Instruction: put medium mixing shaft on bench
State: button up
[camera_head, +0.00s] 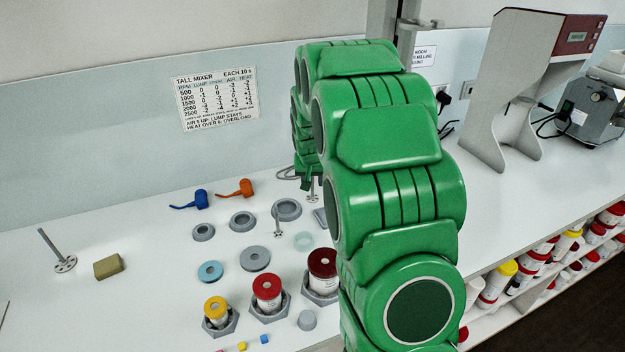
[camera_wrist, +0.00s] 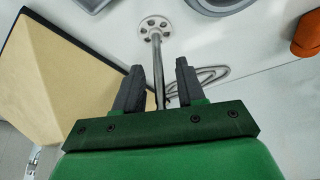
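A grey metal mixing shaft with a round, holed disc stands on the bench near my gripper (camera_head: 307,184), and its disc (camera_head: 312,198) shows in the head view. In the wrist view the shaft (camera_wrist: 157,62) runs from its disc to between the fingers of my gripper (camera_wrist: 160,85). The fingers are open, with a gap visible on both sides of the shaft. My arm hides much of the area around the gripper in the head view. A shorter shaft (camera_head: 278,225) stands in front, and a larger one (camera_head: 60,255) stands tilted-looking at far left.
On the bench (camera_head: 150,290) are grey rings (camera_head: 242,221), blue (camera_head: 192,200) and orange (camera_head: 237,189) tools, a tan block (camera_head: 108,266) and capped jars (camera_head: 267,293). A large beige surface (camera_wrist: 45,80) is close at left in the wrist view. The front left bench is mostly clear.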

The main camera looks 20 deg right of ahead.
jog(key=v, duration=1.1)
jog(key=s+a+n+g, duration=0.1)
jog(key=s+a, duration=0.3)
jog(key=s, duration=1)
jog(key=s+a+r+n+g+y, duration=0.1)
jog(key=s+a, duration=0.4)
jog(key=s, duration=1)
jog(key=s+a+r+n+g, duration=0.1)
jog(key=s+a+g, duration=0.3)
jog(key=s, duration=1)
jog(key=shift+s+a+n+y, duration=0.4)
jog(key=shift+a+n, duration=0.1)
jog(key=shift+n, duration=0.2)
